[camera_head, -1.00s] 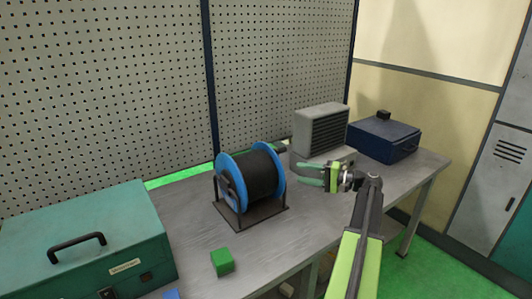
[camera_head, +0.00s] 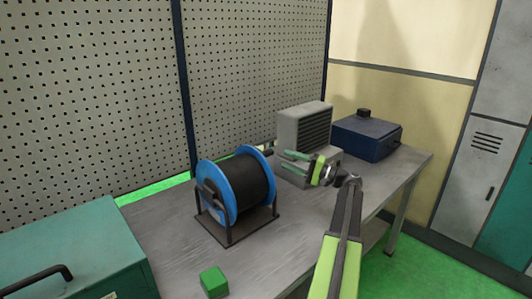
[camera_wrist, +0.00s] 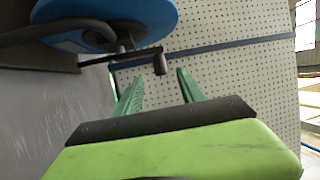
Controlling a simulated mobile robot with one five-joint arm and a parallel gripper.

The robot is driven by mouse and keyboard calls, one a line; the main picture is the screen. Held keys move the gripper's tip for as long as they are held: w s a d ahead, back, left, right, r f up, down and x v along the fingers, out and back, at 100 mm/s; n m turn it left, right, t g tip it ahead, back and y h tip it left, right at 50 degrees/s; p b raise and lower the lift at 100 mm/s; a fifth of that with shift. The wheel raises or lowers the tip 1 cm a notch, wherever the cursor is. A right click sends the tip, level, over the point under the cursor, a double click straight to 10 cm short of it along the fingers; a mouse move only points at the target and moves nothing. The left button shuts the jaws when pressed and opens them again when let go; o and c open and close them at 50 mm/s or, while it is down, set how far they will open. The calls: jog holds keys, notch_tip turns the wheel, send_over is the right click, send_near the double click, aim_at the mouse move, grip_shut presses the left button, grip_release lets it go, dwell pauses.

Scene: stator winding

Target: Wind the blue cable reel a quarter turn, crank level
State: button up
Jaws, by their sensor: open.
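The blue cable reel (camera_head: 222,192) has blue flanges and black cable and sits in a dark stand (camera_head: 237,228) on the bench. In the wrist view, its blue flange (camera_wrist: 115,18) fills the upper left. A dark crank arm (camera_wrist: 135,53) runs across that view, roughly parallel to the pegboard's dark post, so it looks near upright. Its short black handle (camera_wrist: 160,63) sits just beyond and between my fingertips, with no contact visible. My gripper (camera_head: 284,161) is open and empty, right of the reel; its green fingers also show in the wrist view (camera_wrist: 160,78). The crank is not clear in the head view.
A grey louvred box (camera_head: 302,128) stands close behind my gripper. A dark blue box (camera_head: 365,140) is further right. A green block (camera_head: 214,282) and a teal case (camera_head: 75,255) are at the front left. The pegboard wall (camera_head: 90,95) rises behind the bench.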

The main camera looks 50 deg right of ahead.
aim_at(272, 154)
jog(key=p+x, duration=0.1)
jog(key=x, duration=0.8)
jog(key=shift+w, duration=0.25)
grip_shut()
dwell(0.8)
